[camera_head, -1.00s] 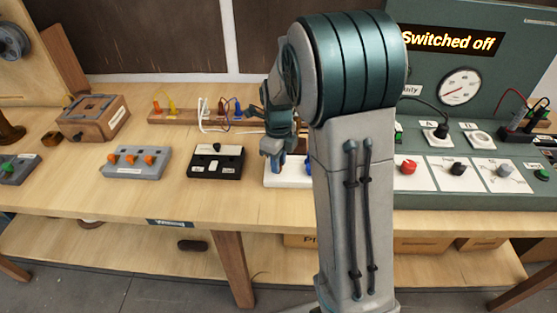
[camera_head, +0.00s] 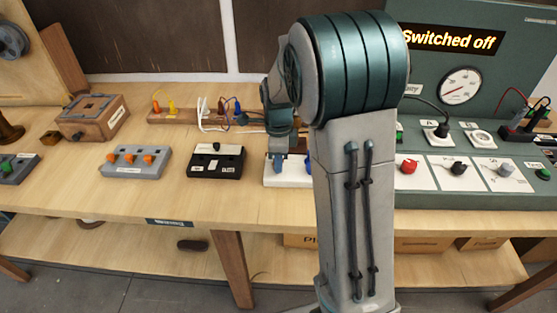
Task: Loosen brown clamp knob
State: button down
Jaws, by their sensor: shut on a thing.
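The white block (camera_head: 272,182) stands near the front of the bench, partly behind my arm. A small blue part (camera_head: 308,160) shows at its right, beside the arm. My gripper (camera_head: 277,166) points down over the left part of this block. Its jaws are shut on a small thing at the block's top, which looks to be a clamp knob. The fingers cover that knob, so its brown colour does not show. My arm hides the right part of the block.
A black switch box (camera_head: 215,172) stands close left of the white block, and a grey block with orange levers (camera_head: 135,173) farther left. A wooden rack with coloured plugs (camera_head: 185,116) lies behind. The green panel at right reads "Switched off" (camera_head: 448,40).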

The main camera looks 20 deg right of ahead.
jog(key=n, duration=0.4)
jog(key=shift+n, duration=0.3)
jog(key=n+b, duration=0.1)
jog(key=n, duration=0.2)
jog(key=shift+w+n, duration=0.1)
jog(key=shift+n, duration=0.3)
jog(key=n, duration=0.7)
jog(key=shift+b, duration=0.35)
jog(key=n, duration=0.3)
jog(key=shift+w+a+n, duration=0.1)
jog(key=shift+n, duration=0.3)
jog(key=n, duration=0.3)
jog(key=shift+n, duration=0.3)
jog(key=n, duration=0.3)
jog(key=shift+r+n, duration=0.1)
jog(key=shift+n, duration=0.2)
jog(key=shift+a+n, duration=0.1)
jog(key=shift+n, duration=1.8)
